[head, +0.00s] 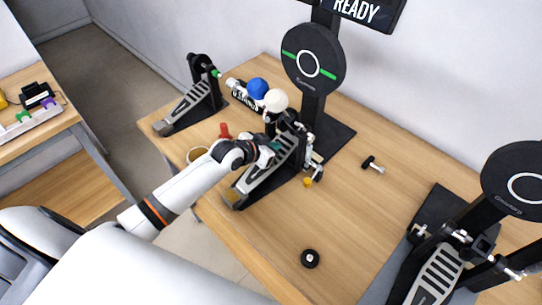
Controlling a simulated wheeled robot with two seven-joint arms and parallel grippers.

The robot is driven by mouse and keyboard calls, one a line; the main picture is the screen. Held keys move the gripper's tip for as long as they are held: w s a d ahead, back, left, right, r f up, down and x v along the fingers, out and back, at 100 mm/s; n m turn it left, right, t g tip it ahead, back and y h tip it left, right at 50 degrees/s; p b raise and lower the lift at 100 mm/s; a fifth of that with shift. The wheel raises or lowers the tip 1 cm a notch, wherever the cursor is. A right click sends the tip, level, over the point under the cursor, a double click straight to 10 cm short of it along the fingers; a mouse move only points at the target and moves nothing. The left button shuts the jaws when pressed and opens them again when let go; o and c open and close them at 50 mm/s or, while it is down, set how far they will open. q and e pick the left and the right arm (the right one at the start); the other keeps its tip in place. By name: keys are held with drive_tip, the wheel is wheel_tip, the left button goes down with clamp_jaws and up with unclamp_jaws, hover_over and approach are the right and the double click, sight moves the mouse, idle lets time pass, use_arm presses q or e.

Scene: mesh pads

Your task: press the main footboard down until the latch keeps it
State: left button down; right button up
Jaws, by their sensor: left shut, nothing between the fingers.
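A kick pedal with a silver ribbed footboard (262,182) stands mid-table in front of a round black mesh pad (313,58); I take it as the main one. My left arm reaches in from the lower left. Its gripper (270,152) is shut and empty, over the upper part of this footboard, hiding some of it. I cannot tell whether the fingertips touch the board. The footboard slopes up towards the pad. The latch cannot be made out. My right gripper is out of view.
Another pedal (190,105) stands at the table's left. A third pedal (438,275) and pad (516,181) stand at right. A black disc (310,258), a small hammer-like piece (372,165) and a red piece (225,131) lie on the table (345,215). Its middle right is mostly clear.

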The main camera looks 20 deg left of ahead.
use_arm(q)
drive_tip(key=shift+f, duration=0.15)
idle(0.5)
drive_tip(key=shift+s+f+b, duration=0.15)
drive_tip(key=shift+f+b, duration=1.2)
drive_tip(key=shift+f, duration=0.8)
drive_tip(key=shift+s, duration=0.1)
drive_tip(key=shift+r, duration=0.15)
drive_tip(key=shift+r+p, duration=0.3)
drive_tip(key=shift+p, duration=0.3)
drive_tip(key=shift+a+r+p, duration=0.1)
drive_tip(key=shift+r+p, duration=1.3)
drive_tip(key=shift+r, duration=0.2)
